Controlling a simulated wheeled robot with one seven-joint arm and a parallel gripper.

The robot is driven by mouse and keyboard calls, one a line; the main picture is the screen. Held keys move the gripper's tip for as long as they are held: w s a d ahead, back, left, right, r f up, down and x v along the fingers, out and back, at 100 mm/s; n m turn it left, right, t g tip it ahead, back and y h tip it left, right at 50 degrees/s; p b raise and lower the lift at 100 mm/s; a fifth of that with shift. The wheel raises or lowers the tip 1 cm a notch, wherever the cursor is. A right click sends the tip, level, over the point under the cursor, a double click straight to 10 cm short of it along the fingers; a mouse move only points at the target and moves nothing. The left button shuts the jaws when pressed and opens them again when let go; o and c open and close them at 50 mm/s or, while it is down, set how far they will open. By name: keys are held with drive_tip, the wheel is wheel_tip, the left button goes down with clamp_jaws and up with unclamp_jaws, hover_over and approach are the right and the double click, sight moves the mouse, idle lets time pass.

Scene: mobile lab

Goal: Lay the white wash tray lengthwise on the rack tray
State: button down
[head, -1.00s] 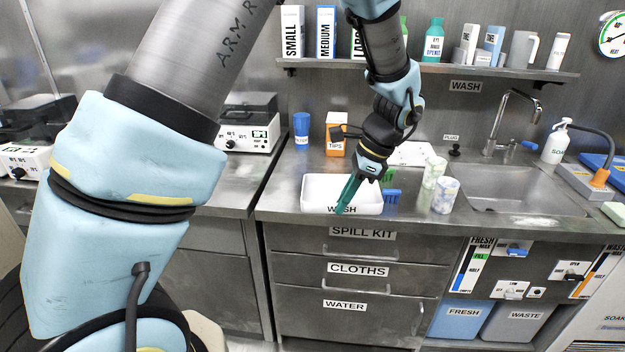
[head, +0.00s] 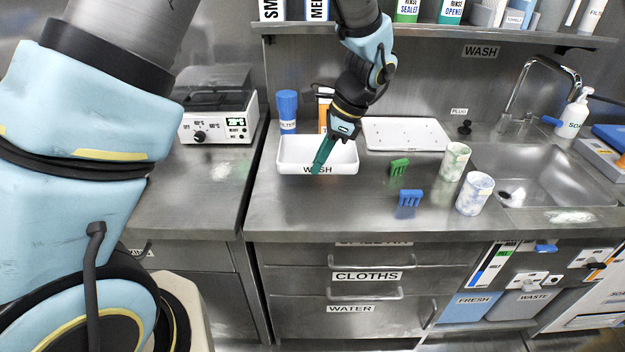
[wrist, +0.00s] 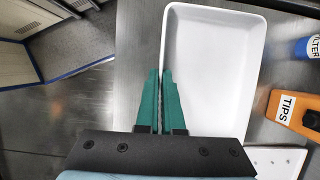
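The white wash tray (head: 290,157) is an open, shallow tub labelled WASH, sitting upright on the steel counter; its white inside also fills the middle of the wrist view (wrist: 210,60). My gripper (head: 317,172) points down at its front wall. In the wrist view the two green fingers (wrist: 160,73) stand close together with the tray's rim between them, so they look shut on that wall. The rack tray appears to be the flat white perforated tray (head: 405,134) lying against the back wall, right of the wash tray; it is empty.
A green rack piece (head: 399,168) and a blue one (head: 410,198) lie in front of the flat tray. Two marbled cups (head: 474,194) stand left of the sink (head: 545,175). A blue FILTER bottle (head: 287,112) and the orange TIPS box (wrist: 292,112) stand behind the wash tray.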

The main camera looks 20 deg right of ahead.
sight(312, 202)
drive_tip(key=shift+f+p, duration=0.75)
drive_tip(key=shift+f, duration=3.25)
drive_tip(key=shift+f, duration=0.2)
drive_tip(key=c, duration=1.1)
unclamp_jaws()
drive_tip(key=shift+o, duration=0.2)
drive_tip(key=shift+r, duration=0.1)
